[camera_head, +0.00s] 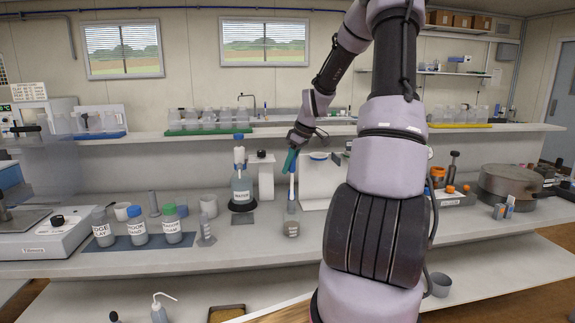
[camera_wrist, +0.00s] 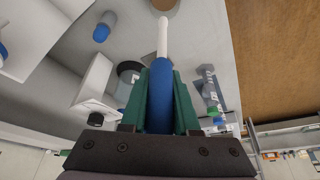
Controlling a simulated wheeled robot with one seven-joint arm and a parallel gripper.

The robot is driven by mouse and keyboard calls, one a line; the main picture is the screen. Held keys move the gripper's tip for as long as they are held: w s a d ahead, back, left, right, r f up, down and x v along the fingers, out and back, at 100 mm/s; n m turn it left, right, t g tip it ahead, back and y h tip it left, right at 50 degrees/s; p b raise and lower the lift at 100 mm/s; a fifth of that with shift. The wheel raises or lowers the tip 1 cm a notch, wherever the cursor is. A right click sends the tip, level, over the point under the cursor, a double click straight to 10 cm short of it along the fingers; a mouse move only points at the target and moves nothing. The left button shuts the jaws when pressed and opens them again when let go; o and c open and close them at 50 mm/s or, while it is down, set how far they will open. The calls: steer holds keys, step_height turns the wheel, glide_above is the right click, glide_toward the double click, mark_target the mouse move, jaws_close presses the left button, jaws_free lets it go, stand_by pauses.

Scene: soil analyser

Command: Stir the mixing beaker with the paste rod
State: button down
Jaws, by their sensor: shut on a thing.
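My gripper (camera_head: 291,161) has green fingers and is shut on the paste rod (camera_head: 292,186), which hangs down from it over the bench. In the wrist view, the rod's blue handle (camera_wrist: 161,95) lies between the fingers (camera_wrist: 160,100), and its white shaft points away to the top. A brownish round thing (camera_wrist: 165,4) is partly cut off beyond the rod's tip; I cannot tell whether they touch. In the head view, a small labelled jar (camera_head: 291,229) stands below the rod.
A WATER bottle (camera_head: 242,190) and a white stand (camera_head: 266,177) are left of my gripper. A white device (camera_head: 319,184) is close on its right. Labelled bottles (camera_head: 138,226) stand on a blue mat at left. A balance (camera_head: 45,238) is farther left. The front bench centre is mostly clear.

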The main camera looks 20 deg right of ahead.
step_height(320, 180, down, 12)
stand_by(1.1)
steer(key=shift+f, duration=0.1)
